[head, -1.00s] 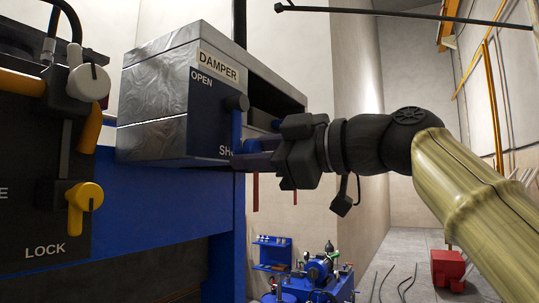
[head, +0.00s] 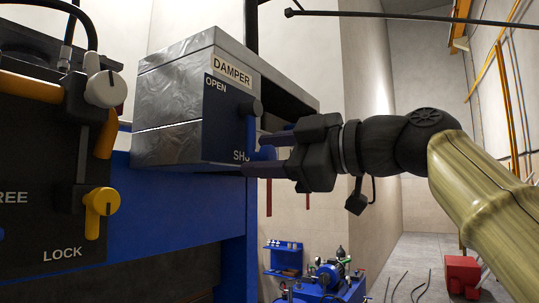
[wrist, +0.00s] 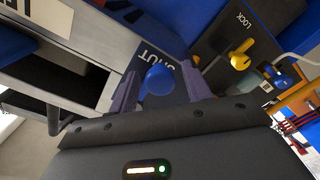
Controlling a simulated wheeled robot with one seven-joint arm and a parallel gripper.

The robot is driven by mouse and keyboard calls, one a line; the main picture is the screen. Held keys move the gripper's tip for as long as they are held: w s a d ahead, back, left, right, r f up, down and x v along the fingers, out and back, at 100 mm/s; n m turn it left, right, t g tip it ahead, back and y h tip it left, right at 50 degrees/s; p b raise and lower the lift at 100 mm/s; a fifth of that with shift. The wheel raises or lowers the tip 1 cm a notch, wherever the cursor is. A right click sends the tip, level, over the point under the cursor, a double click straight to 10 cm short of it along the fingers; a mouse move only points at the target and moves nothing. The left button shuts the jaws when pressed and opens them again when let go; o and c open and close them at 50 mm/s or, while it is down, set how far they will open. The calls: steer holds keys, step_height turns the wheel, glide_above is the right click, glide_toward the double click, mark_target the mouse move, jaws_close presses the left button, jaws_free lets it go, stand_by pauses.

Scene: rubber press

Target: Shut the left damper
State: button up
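The damper box (head: 165,95) is a silver metal box labelled DAMPER, left of centre in the head view. Its blue face plate (head: 216,118) reads OPEN at the top and SHUT at the bottom. The lever (head: 251,130) hangs down from a dark pivot, with its blue ball end (head: 263,153) beside SHUT. In the wrist view the ball (wrist: 158,80) shows between my two finger tips, in front of the SHUT lettering. My gripper (head: 262,155) is open, one finger above and one below the ball in the head view. I cannot tell whether either finger touches it.
A black panel (head: 35,160) with a yellow knob (head: 100,202) marked LOCK and a white knob (head: 104,88) stands at the left. A blue beam (head: 180,205) runs below the damper. Blue machinery (head: 330,280) and a red block (head: 462,272) stand on the floor behind.

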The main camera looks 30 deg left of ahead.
steer(key=shift+w+f, duration=0.15)
steer(key=shift+w, duration=0.05)
steer(key=shift+d, duration=0.3)
steer(key=d+b, duration=0.4)
steer(key=d, duration=1.2)
steer(key=shift+d, duration=0.4)
